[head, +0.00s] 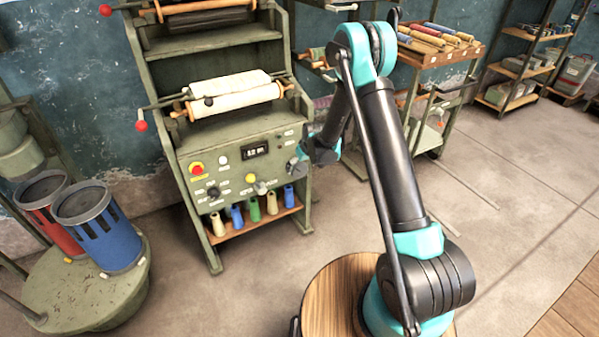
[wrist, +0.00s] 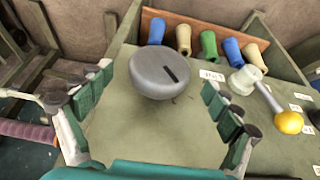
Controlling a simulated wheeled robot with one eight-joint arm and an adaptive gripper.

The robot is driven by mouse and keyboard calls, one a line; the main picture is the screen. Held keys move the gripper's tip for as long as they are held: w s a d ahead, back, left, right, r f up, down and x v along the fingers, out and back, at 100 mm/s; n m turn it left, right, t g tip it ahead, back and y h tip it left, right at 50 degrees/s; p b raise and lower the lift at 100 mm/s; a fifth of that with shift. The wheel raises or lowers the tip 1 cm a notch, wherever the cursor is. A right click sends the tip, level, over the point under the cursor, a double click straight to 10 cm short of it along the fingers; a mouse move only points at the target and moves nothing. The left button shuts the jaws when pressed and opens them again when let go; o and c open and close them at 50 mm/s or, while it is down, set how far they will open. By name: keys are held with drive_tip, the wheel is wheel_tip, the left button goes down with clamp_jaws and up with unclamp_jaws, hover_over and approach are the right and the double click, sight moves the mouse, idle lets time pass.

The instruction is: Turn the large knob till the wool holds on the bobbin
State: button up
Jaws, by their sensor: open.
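The large knob is a grey round dial (wrist: 160,73) with a dark slot mark, on the green panel in the wrist view. It also shows at the panel's right edge in the head view (head: 297,166). My gripper (wrist: 158,80) is open, with one finger to the left and one to the right of the knob, and gaps show between them. In the head view my gripper (head: 320,151) is beside the panel, partly hidden by my arm. Cream wool is wound on a roller (head: 235,97) above the panel. Several small bobbins (head: 254,210) stand on the shelf below.
A pale lever with a yellow ball (wrist: 289,123) sits right of the knob in the wrist view. The panel also has a red button (head: 196,169), a black knob (head: 213,191) and a display (head: 255,150). Blue and red bins (head: 112,235) stand left; a rack (head: 440,55) stands right.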

sight(305, 168)
drive_tip(key=shift+x, duration=2.1)
drive_tip(key=c, duration=1.2)
drive_tip(key=shift+d, duration=0.1)
drive_tip(key=m+g+y, duration=0.1)
drive_tip(key=g+y, duration=0.1)
drive_tip(key=y, duration=0.1)
drive_tip(key=shift+y, duration=0.3)
drive_tip(key=m+g+y, duration=0.1)
drive_tip(key=g+y, duration=0.2)
drive_tip(key=y, duration=0.1)
drive_tip(key=shift+y, duration=0.3)
